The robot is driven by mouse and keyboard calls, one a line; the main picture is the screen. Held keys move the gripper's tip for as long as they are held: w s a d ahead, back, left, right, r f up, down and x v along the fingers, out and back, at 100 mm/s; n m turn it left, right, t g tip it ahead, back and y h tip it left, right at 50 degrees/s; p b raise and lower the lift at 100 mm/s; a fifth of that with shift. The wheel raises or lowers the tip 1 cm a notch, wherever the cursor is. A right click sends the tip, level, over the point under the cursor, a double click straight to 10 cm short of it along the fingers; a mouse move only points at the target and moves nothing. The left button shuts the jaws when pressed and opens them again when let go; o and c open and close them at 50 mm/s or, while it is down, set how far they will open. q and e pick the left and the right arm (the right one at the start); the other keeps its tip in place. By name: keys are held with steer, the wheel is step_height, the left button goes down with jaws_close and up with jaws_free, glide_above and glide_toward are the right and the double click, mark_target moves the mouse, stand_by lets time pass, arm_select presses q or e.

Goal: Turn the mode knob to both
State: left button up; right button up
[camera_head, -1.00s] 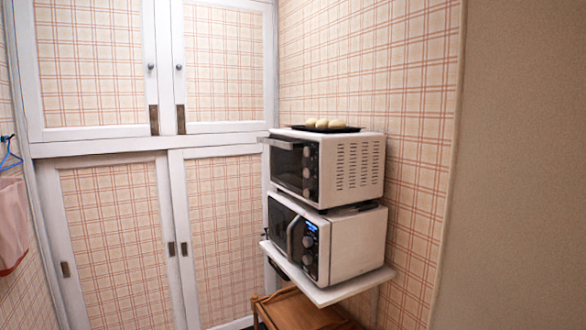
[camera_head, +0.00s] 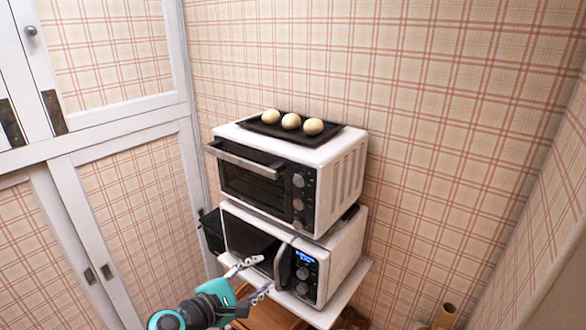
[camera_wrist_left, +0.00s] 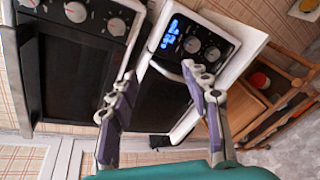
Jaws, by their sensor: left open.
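A white toaster oven (camera_head: 335,190) stands on top of a white microwave (camera_head: 340,255). Its dark front has a column of three knobs: the top knob (camera_head: 298,180), the middle knob (camera_head: 298,204) and the bottom knob (camera_head: 297,224). Their labels are too small to read, so I cannot tell which sets the mode. In the left wrist view, turned sideways, these knobs (camera_wrist_left: 75,12) show at the upper left. My left gripper (camera_head: 262,277) is open and empty, in front of the microwave and below the toaster oven knobs. My right gripper is not in view.
The microwave has a lit blue display (camera_head: 305,257), its own knobs (camera_head: 303,273) and a protruding handle (camera_head: 283,266) near my gripper. A dark tray (camera_head: 262,128) with three pale buns lies on the toaster oven. The oven's handle (camera_head: 240,158) sticks out. A wooden cart (camera_wrist_left: 245,105) stands below.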

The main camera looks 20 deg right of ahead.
mark_target(298, 204)
arm_select(q)
steer(key=w+d+r+n+t+h+p, duration=0.1)
steer(key=w+d+r+n+p, duration=0.1)
steer(key=d+r+n+p, duration=0.3)
steer(key=w+r+n+t+h+p, duration=0.1)
steer(key=w+r+n+h+p, duration=0.1)
steer(key=r, duration=0.4)
steer(key=shift+n, duration=0.5)
steer(key=x, duration=0.8)
steer(key=shift+w+d+r, duration=0.1)
steer(key=shift+d+r, duration=0.1)
steer(key=shift+d, duration=0.05)
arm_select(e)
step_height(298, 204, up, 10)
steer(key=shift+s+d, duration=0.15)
arm_select(q)
jaws_close()
